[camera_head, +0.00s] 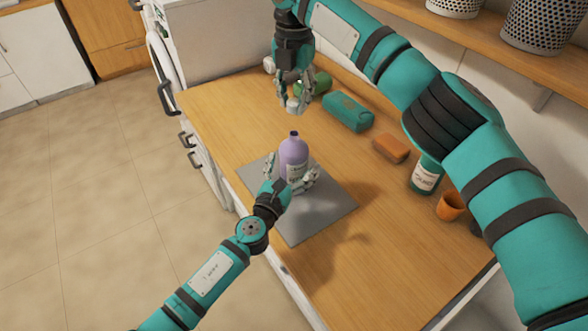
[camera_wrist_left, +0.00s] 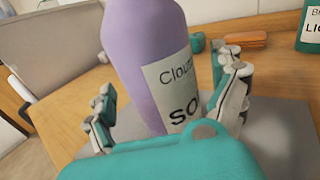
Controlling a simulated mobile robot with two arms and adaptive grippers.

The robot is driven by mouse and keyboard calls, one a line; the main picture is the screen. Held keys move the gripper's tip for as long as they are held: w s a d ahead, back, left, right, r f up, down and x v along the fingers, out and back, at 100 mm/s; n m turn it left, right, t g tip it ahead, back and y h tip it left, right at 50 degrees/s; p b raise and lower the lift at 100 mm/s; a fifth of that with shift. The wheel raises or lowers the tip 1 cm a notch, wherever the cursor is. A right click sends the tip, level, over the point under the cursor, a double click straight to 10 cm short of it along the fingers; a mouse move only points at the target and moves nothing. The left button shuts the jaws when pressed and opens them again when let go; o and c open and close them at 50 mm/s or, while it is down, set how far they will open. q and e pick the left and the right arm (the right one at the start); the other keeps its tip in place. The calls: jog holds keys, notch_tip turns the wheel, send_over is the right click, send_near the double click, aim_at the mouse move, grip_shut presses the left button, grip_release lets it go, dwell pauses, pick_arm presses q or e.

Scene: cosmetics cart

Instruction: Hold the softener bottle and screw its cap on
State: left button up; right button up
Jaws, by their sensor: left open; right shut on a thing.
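The purple softener bottle (camera_head: 293,152) stands upright on a grey mat (camera_head: 325,213), its dark neck uncapped. My left gripper (camera_head: 291,174) is open, with its fingers on either side of the bottle's lower body. In the left wrist view the bottle (camera_wrist_left: 148,50) stands between the spread fingers, with a gap visible at the left finger; its top is out of frame. My right gripper (camera_head: 294,101) is shut on a small pale cap (camera_head: 292,105), held above the table behind the bottle, apart from its neck. The cap is partly hidden by the fingers.
A green bottle (camera_head: 316,83), a teal pouch (camera_head: 347,112), an orange-brown block (camera_head: 391,148), a teal labelled bottle (camera_head: 424,178) and an orange cup (camera_head: 450,206) line the back of the wooden table. The front right table area is clear. Baskets (camera_head: 541,25) stand on a shelf above.

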aim_at(294, 133)
pick_arm(q)
jog(key=shift+w+d, duration=0.2)
jog(key=shift+w, duration=0.35)
jog(key=c, duration=1.8)
pick_arm(e)
jog(key=shift+f, duration=2.45)
jog(key=shift+f, duration=0.1)
jog(key=shift+f, duration=0.8)
jog(key=shift+f, duration=0.55)
